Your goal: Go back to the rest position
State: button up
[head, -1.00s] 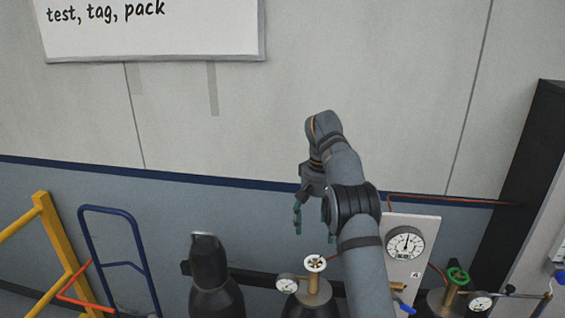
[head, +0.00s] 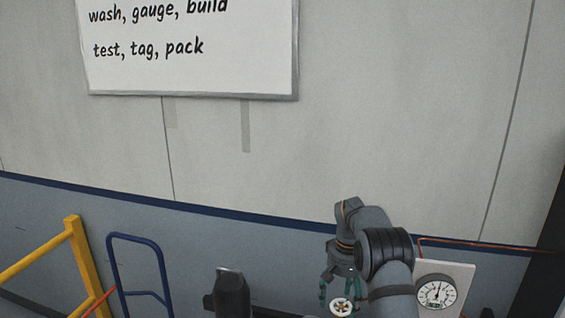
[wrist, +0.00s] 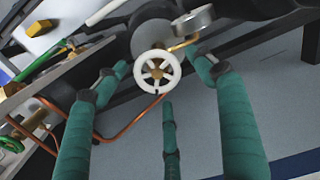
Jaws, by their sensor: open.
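My gripper (head: 337,288) hangs fingers-down at the lower right of the head view, in front of the blue-grey lower wall. In the wrist view its green fingers (wrist: 160,80) are spread apart, with nothing held between them. A white handwheel (wrist: 158,73) shows between the fingertips there, beyond them; I cannot tell the exact gap. The same handwheel (head: 341,307) is at the bottom edge of the head view, just below the fingers.
A panel with a round gauge (head: 437,292) stands right of my arm. A dark cylinder top (head: 231,292), a blue hand-truck frame (head: 112,265) and a yellow rail (head: 82,262) are to the left. A whiteboard (head: 190,70) hangs above.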

jog(key=shift+r, duration=0.1)
notch_tip(320, 180, up, 12)
notch_tip(320, 180, down, 12)
jog(key=shift+s+f, duration=0.1)
jog(key=shift+m, duration=0.5)
jog(key=m, duration=0.4)
jog(key=shift+d+b, duration=0.1)
jog(key=shift+b, duration=0.25)
jog(key=m+b, duration=0.1)
jog(key=m, duration=0.4)
jog(key=shift+d+f+b, duration=0.1)
jog(key=shift+b, duration=0.25)
jog(key=m+b, duration=0.1)
jog(key=m, duration=0.4)
jog(key=shift+s+m+b, duration=0.1)
jog(key=shift+m+b, duration=0.2)
jog(key=shift+b, duration=0.05)
jog(key=m+b, duration=0.1)
jog(key=m, duration=0.4)
jog(key=shift+s, duration=0.15)
